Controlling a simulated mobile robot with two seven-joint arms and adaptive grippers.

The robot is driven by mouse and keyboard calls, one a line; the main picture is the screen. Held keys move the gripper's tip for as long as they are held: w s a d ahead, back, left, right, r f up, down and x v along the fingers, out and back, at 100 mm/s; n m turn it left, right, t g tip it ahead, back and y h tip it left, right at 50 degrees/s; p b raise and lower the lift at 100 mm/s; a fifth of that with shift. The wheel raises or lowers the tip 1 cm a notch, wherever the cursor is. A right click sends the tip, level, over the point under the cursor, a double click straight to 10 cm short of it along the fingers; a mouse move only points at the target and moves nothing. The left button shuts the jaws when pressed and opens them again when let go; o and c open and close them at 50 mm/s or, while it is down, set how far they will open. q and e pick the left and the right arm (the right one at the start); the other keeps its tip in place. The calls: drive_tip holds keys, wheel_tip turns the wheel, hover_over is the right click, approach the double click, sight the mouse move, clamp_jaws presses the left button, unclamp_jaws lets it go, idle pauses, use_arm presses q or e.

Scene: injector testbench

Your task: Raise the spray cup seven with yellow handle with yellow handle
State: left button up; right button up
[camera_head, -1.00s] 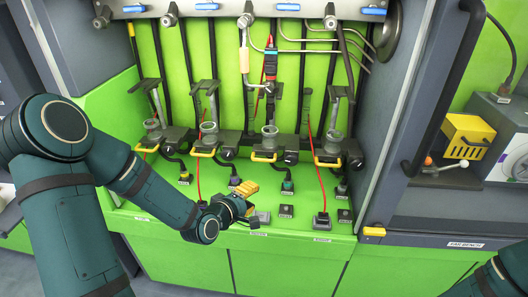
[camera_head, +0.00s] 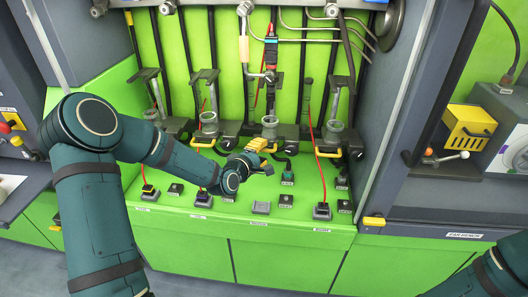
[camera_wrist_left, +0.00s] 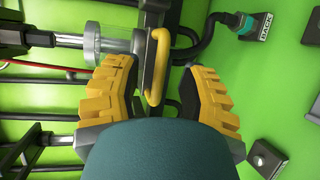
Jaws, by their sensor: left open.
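Several spray cups stand in a row on the green bench; I cannot read which one is seven. The cup (camera_head: 269,127) third from the left is the one nearest my left gripper (camera_head: 253,155). In the left wrist view its clear body (camera_wrist_left: 112,43) lies to the upper left, and its yellow handle (camera_wrist_left: 155,65) lies between my two yellow fingers. My left gripper is open, with a gap on each side of the handle. In the head view the gripper partly covers the handle. My right gripper is out of view; only part of that arm shows at the lower right.
Neighbouring cups stand on the left (camera_head: 208,122) and right (camera_head: 334,132), with thin red cables hanging near them. Small sockets (camera_head: 261,207) dot the bench front.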

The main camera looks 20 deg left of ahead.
use_arm(q)
drive_tip(key=shift+x, duration=0.95)
clamp_jaws()
